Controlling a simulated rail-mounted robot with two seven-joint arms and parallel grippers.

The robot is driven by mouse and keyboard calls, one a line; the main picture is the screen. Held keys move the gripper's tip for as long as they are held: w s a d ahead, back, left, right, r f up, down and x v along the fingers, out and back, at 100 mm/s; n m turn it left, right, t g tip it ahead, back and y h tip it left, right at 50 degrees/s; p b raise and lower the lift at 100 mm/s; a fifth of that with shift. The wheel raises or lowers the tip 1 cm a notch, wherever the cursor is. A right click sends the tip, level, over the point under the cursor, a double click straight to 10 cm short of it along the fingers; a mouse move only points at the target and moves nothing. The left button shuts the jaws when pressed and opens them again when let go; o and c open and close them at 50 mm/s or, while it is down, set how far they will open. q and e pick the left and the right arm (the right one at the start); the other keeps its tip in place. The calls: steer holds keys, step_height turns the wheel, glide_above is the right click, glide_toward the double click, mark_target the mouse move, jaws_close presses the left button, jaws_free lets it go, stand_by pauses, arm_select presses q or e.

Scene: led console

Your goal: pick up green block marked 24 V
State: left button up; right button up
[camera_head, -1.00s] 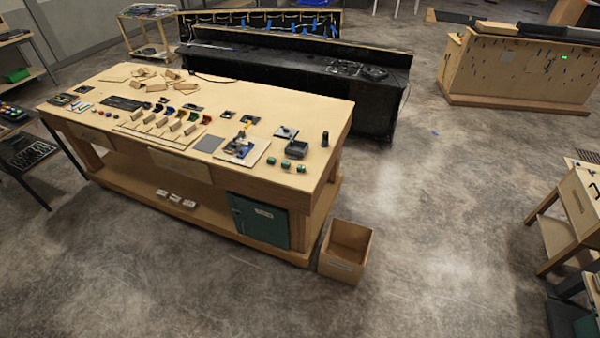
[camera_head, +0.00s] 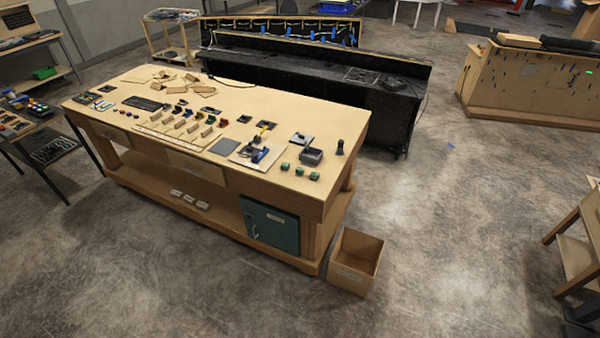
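Several small green blocks (camera_head: 299,171) sit in a group near the right front edge of the wooden workbench (camera_head: 320,105). Their markings are too small to read, so I cannot tell which one is marked 24 V. Neither of my grippers shows in this view.
A white board with a blue and black device (camera_head: 256,154) lies left of the blocks. A dark cylinder (camera_head: 340,147) stands to their right. An open wooden bin (camera_head: 355,262) stands on the floor by the bench's right end. The floor in front is clear.

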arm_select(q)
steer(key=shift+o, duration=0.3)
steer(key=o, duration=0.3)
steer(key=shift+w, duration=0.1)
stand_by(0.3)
